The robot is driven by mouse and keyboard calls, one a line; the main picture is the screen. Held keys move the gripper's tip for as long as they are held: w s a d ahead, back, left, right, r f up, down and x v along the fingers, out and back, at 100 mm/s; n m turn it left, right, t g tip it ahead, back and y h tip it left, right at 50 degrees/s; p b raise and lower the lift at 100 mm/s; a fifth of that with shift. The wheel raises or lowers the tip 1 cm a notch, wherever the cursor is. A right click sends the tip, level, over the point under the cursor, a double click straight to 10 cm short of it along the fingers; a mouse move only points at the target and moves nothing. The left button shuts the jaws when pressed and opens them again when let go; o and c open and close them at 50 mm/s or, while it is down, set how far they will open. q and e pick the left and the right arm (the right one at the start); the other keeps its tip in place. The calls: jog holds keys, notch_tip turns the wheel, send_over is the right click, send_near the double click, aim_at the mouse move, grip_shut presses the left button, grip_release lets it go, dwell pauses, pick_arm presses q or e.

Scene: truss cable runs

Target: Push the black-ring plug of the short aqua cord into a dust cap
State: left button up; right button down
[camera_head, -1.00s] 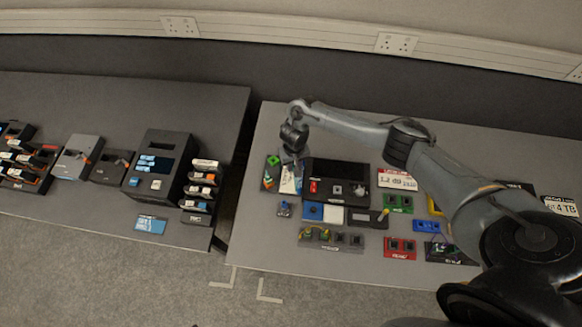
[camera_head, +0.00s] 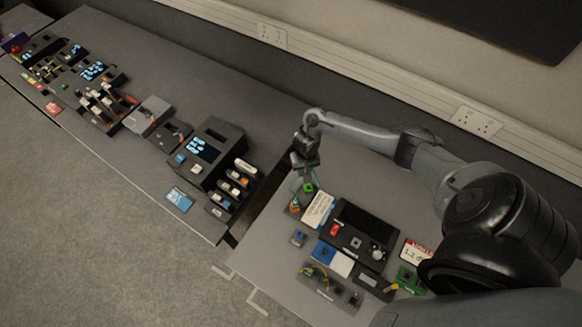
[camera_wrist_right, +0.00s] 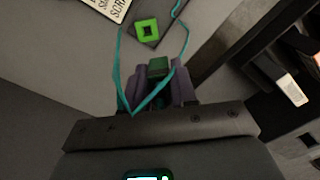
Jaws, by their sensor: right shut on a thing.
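My right gripper (camera_head: 305,172) is above the back left corner of the right table in the head view. In the right wrist view its fingers (camera_wrist_right: 160,80) are shut on a dark green plug (camera_wrist_right: 159,67). The aqua cord (camera_wrist_right: 120,75) loops out on both sides of the fingers. I cannot make out a black ring on the plug. A bright green square piece (camera_wrist_right: 147,30) with a dark hole lies beyond the fingertips, apart from them; it also shows in the head view (camera_head: 309,187). I cannot single out a dust cap. My left gripper is not in view.
A printed white card (camera_head: 317,209) and a black panel (camera_head: 362,224) lie beside the green piece. A small blue device (camera_head: 298,238) stands in front. A gap separates this table from the left one, where a black box (camera_head: 212,150) and a rack (camera_head: 233,187) stand.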

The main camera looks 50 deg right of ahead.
jog(key=s+f+b, duration=0.2)
jog(key=f, duration=0.1)
jog(key=f+b, duration=0.1)
jog(key=b, duration=0.1)
jog(key=shift+s+f, duration=0.35)
jog(key=shift+s, duration=0.05)
jog(key=shift+f+b, duration=1.2)
jog(key=shift+b, duration=0.45)
jog(key=shift+p, duration=0.6)
jog(key=shift+p, duration=0.55)
jog(key=shift+f, duration=0.4)
dwell(0.4)
